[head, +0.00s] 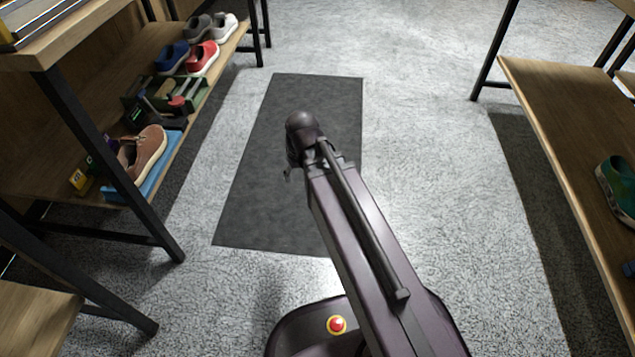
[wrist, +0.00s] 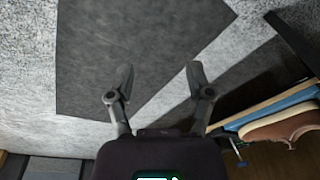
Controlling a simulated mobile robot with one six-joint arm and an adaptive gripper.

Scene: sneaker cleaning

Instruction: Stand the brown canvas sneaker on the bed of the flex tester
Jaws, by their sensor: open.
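A brown sneaker (head: 150,146) with a pale sole lies on or against a blue slab (head: 160,180) on the lower shelf at the left. The table leg hides part of it. In the wrist view the sneaker (wrist: 290,126) and the blue slab (wrist: 272,112) show at the right edge, partly cut off. My gripper (wrist: 160,82) is open and empty over the floor, with the sneaker off to its right. In the head view my arm mostly hides the gripper. I cannot tell for sure which thing is the flex tester; a green-framed device (head: 168,100) stands behind the sneaker.
Blue, red and grey shoes (head: 200,55) stand farther back on the left shelf (head: 75,125). Small yellow and purple boxes (head: 80,180) sit beside the sneaker. A dark mat (head: 255,165) lies on open floor. A table (head: 560,130) at the right bears a green shoe (head: 617,185).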

